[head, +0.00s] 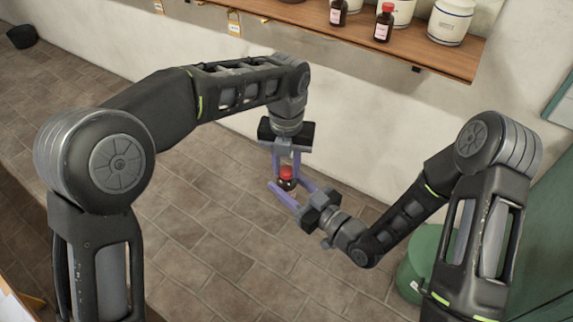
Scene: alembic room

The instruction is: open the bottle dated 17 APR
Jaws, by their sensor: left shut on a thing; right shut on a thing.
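A small dark bottle (286,185) with a red cap (287,173) is held upright in the air between my two grippers, over the tiled floor. My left gripper (286,168) points down from above, its purple fingers shut on the red cap. My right gripper (287,187) reaches in from the lower right, its purple fingers shut on the bottle's body. The cap sits on the bottle. The fingers hide much of the bottle, and I cannot read a date on it.
A wooden shelf (410,45) on the wall carries two brown bottles, one red-capped (384,22) and one cut off at the top (338,12), and white jars (450,20). Tags hang at the wall. A green container (418,270) stands at the lower right. The floor beneath is clear.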

